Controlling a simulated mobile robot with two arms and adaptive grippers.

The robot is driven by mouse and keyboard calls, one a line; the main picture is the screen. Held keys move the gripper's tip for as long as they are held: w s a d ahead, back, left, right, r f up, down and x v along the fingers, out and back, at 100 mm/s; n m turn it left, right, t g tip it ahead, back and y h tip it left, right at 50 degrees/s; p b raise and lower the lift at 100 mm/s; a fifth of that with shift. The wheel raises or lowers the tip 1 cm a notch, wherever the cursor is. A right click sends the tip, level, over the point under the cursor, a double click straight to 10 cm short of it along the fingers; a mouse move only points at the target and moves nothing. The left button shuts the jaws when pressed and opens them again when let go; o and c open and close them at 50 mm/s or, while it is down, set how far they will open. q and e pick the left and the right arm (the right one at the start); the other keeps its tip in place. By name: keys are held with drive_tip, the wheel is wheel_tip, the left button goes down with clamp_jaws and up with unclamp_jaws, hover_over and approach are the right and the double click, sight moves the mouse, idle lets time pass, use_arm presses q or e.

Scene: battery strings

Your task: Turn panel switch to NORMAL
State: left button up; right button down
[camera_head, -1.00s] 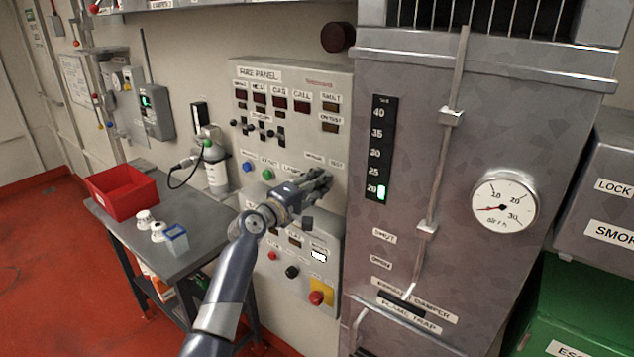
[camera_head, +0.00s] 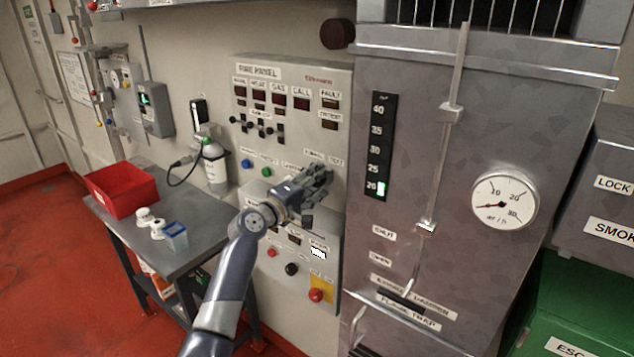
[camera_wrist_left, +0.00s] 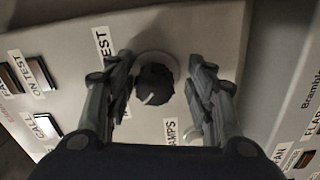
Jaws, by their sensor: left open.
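The panel switch is a dark round knob (camera_wrist_left: 155,80) on a grey base, with a white pointer line. In the left wrist view it sits between the two fingers of my left gripper (camera_wrist_left: 158,92), which is open around it. I cannot tell whether the fingers touch it. A TEST label (camera_wrist_left: 103,42) is beside it to the upper left. In the head view my left gripper (camera_head: 320,186) is at the right side of the fire panel (camera_head: 290,68) and hides the knob. Small labels (camera_head: 313,156) show just above the gripper. My right gripper is not in view.
Toggle switches (camera_head: 263,127) and blue and green buttons (camera_head: 255,170) are left of the gripper. A red knob on a yellow plate (camera_head: 316,295) is below. A grey cabinet with a gauge (camera_head: 503,203) stands right. A table holds a red bin (camera_head: 122,190).

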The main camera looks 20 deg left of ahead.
use_arm(q)
drive_tip(key=shift+s+r, duration=0.1)
drive_tip(key=shift+r, duration=0.05)
drive_tip(key=v, duration=1.2)
